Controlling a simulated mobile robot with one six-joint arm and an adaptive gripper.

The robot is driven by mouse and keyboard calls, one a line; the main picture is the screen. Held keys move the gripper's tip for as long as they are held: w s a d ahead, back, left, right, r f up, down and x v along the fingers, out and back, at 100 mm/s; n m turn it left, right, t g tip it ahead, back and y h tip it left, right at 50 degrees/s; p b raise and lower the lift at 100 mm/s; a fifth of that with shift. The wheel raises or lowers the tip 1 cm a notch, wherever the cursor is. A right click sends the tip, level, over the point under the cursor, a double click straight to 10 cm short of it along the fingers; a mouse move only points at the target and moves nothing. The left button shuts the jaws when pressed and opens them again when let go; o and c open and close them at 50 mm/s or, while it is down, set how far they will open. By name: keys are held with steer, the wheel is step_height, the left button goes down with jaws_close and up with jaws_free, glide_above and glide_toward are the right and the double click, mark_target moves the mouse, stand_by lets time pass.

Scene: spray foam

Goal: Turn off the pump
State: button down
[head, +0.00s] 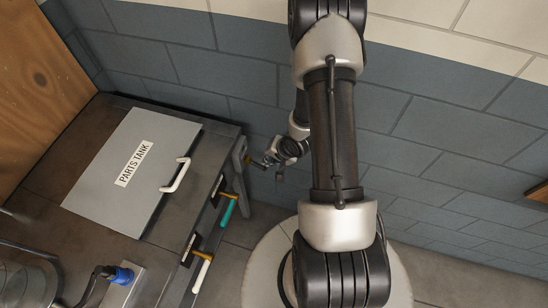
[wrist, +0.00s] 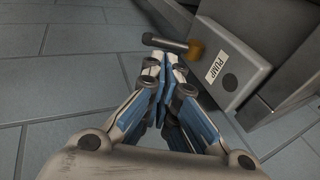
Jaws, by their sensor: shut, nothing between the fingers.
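The pump box (wrist: 232,88) is a grey box with a "PUMP" label and a dark round spot, at the upper right of the wrist view. A dark lever (wrist: 167,43) with a brownish-orange hub (wrist: 196,51) sticks out to the left of it. My gripper (wrist: 161,62) is shut and empty, its fingertips just below the lever in the picture; I cannot tell whether they touch it. In the head view my gripper (head: 265,162) is small, beside the grey pump box (head: 240,158) at the bench's right side.
The bench carries a grey "PARTS TANK" lid (head: 125,165) with a white handle (head: 176,175). A teal-handled valve (head: 229,208) and a white-handled valve (head: 201,270) sit on its right side. A blue-capped fitting (head: 122,275) is at lower left. A block wall stands behind.

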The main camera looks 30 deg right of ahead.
mark_target(256, 164)
steer(key=b+x, duration=0.2)
steer(key=x, duration=0.3)
steer(key=shift+w+f, duration=0.2)
steer(key=shift+f, duration=0.1)
steer(key=shift+f, duration=0.1)
steer(key=shift+f, duration=0.55)
steer(key=shift+a, duration=0.1)
